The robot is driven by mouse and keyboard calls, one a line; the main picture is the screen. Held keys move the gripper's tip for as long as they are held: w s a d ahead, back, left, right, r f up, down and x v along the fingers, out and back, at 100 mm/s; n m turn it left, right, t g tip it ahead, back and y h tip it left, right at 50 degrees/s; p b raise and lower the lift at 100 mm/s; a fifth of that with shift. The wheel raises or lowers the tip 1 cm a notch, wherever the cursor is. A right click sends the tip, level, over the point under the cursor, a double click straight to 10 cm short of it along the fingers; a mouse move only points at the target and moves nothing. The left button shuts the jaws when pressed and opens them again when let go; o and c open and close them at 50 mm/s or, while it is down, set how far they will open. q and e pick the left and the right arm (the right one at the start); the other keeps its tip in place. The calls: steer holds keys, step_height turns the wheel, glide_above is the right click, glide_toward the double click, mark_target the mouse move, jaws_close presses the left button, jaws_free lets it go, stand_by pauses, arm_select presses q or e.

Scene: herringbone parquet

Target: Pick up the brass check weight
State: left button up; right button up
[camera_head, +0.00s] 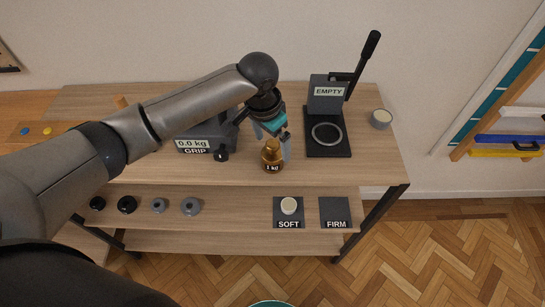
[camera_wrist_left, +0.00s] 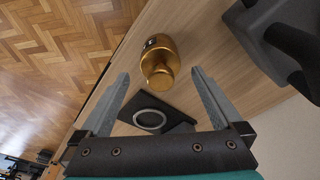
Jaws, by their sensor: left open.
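The brass check weight (camera_head: 271,157), marked "1 kg", stands on the wooden bench top near its front edge. It also shows in the left wrist view (camera_wrist_left: 159,62), lying ahead between the lines of the fingers. My left gripper (camera_head: 272,140) is right behind and above the weight in the head view, pointing down. In the left wrist view its two fingers (camera_wrist_left: 158,88) are spread wide apart with nothing between their pads. My right gripper is in neither view.
A grip gauge (camera_head: 194,145) reading "0.0 kg" stands left of the weight. A lever press (camera_head: 327,100) marked "EMPTY" stands to the right, with a small round cup (camera_head: 381,118) beyond it. The lower shelf (camera_head: 235,213) holds several knobs and the SOFT and FIRM pads.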

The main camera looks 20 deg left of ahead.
mark_target(274, 154)
arm_select(q)
steer(key=shift+w+d+f+b, duration=0.1)
steer(key=shift+w+f+b, duration=0.1)
steer(key=shift+f, duration=1.4)
steer(key=shift+w+d+f+b, duration=0.1)
steer(key=shift+w+f+b, duration=0.05)
steer(key=shift+f, duration=1.4)
steer(key=shift+r, duration=0.1)
jaws_close()
steer(key=shift+w+r, duration=0.1)
steer(key=shift+w, duration=0.05)
